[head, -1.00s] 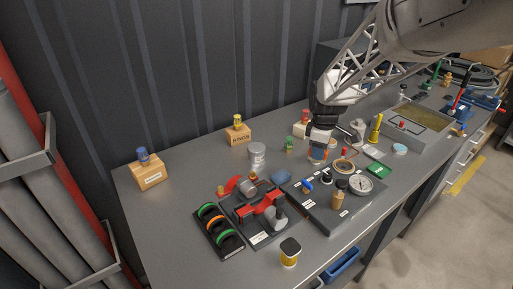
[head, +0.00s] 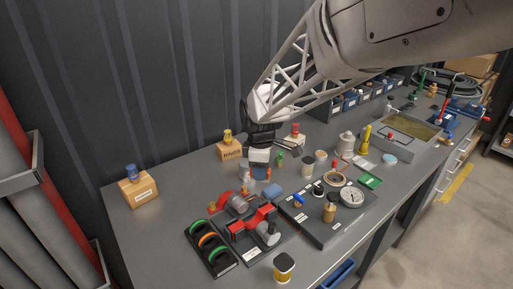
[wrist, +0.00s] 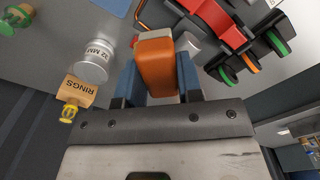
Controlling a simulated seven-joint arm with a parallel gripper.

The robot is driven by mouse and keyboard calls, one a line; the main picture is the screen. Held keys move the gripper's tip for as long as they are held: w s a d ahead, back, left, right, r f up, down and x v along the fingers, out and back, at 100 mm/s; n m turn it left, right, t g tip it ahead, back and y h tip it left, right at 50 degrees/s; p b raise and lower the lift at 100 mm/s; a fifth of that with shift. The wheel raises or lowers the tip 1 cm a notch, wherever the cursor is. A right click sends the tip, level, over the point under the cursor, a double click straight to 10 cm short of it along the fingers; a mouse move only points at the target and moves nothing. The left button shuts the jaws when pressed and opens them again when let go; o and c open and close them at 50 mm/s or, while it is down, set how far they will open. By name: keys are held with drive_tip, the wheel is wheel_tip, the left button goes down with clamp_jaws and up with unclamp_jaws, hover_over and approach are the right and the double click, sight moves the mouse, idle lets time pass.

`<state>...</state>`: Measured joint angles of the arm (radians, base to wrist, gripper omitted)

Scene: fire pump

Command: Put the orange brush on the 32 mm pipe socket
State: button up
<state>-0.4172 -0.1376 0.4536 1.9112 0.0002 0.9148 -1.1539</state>
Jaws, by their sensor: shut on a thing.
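A wooden block lettered "RINGS" (wrist: 76,91) stands near the socket; it also shows in the head view (head: 229,151). A red clamp fixture (head: 252,222) and a rack of coloured rings (head: 210,247) stand in front. A gauge board (head: 325,215) lies to the right.

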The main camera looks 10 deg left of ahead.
drive_tip(key=shift+w, duration=0.1)
idle(0.3)
hover_over(247, 162)
drive_tip(key=shift+w+f, duration=0.2)
drive_tip(key=shift+f, duration=0.55)
idle(0.3)
drive_tip(key=shift+f, duration=1.75)
drive_tip(key=shift+f, duration=0.15)
drive_tip(key=o, duration=0.9)
